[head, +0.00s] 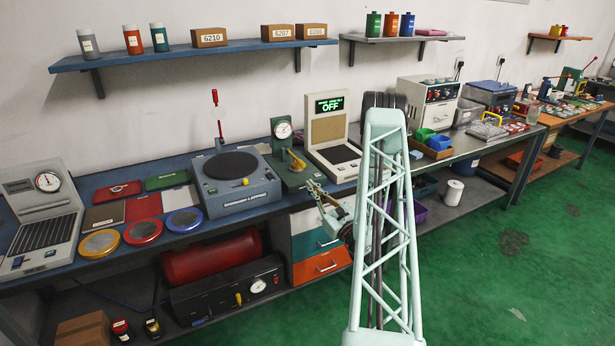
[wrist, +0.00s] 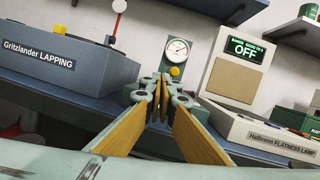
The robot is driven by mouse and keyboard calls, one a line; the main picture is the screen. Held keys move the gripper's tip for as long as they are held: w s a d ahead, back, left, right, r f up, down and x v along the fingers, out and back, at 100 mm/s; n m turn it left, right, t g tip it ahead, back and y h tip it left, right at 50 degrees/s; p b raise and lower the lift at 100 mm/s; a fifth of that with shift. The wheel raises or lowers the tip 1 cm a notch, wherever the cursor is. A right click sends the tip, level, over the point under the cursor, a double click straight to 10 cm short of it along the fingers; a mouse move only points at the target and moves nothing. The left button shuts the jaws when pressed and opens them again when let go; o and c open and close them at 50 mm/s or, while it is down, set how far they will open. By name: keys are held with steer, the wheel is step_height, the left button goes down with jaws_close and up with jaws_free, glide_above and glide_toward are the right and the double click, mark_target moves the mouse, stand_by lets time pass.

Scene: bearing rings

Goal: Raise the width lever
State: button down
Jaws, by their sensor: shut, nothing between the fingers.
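A dark green gauge stand (head: 291,163) with a round white dial (head: 283,130) stands on the blue bench, between the lapping machine and the flatness lamp. A yellow lever (head: 297,159) sits low on its front; I take it for the width lever. In the wrist view the dial (wrist: 177,50) is ahead, with a yellow knob (wrist: 175,71) just below it. My gripper (head: 312,184) is in front of the bench, below and to the right of the lever. In the wrist view its fingers (wrist: 161,86) are together and empty, apart from the knob. They hide the lower stand.
The flatness lamp (head: 329,135), reading OFF, stands close on the right. A shelf (head: 190,55) hangs above. Drawers (head: 321,265) are below the bench.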

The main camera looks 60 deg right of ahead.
steer(key=shift+s+d+f+m+g+h, duration=0.35)
steer(key=shift+s+d+f+h, duration=0.35)
steer(key=shift+s+d+f, duration=0.4)
steer(key=shift+b+x, duration=0.8)
steer(key=shift+x, duration=4.1)
steer(key=shift+a+r, duration=0.1)
steer(key=shift+r, duration=0.15)
